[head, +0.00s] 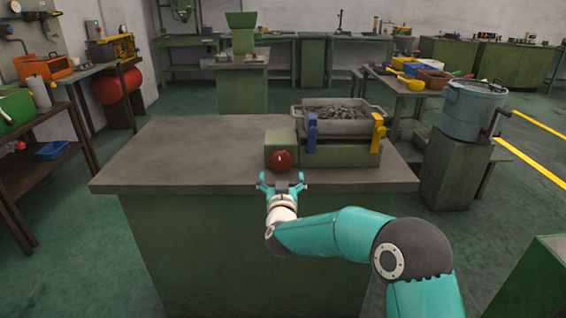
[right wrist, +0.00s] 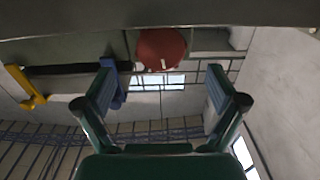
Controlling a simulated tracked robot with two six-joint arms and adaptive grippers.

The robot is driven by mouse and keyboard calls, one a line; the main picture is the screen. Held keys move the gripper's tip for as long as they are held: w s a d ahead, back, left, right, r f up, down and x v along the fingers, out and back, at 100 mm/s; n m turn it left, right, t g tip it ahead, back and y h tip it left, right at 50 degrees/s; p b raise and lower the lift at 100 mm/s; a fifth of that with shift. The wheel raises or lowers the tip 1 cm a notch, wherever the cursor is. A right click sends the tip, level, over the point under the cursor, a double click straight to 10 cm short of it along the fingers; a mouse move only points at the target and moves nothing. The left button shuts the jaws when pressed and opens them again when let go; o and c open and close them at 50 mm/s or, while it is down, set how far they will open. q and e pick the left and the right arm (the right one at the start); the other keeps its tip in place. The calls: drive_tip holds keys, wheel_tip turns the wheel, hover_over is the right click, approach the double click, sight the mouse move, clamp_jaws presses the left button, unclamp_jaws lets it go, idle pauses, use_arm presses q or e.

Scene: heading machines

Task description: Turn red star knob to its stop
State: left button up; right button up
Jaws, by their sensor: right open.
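The red star knob (head: 281,160) is on the front of a green machine block (head: 281,142) on the workbench. A small white mark shows on its face. My right gripper (head: 282,180) is open and empty just in front of the knob and slightly below it in the head view, over the bench's front edge. In the right wrist view the red knob (right wrist: 160,48) lies ahead of the two spread fingers (right wrist: 162,78), roughly between their lines and apart from them. My left gripper is not in view.
A grey tray (head: 346,127) of dark metal pieces sits on the machine, with a blue clamp (head: 312,132) and a yellow clamp (head: 378,133). The left part of the bench top (head: 170,150) is clear. A metal drum (head: 470,108) stands at right.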

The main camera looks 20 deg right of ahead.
sight(281, 165)
drive_tip(key=x, duration=0.7)
drive_tip(key=shift+w+d+p, duration=0.1)
drive_tip(key=shift+w+p, duration=0.25)
drive_tip(key=shift+p, duration=0.05)
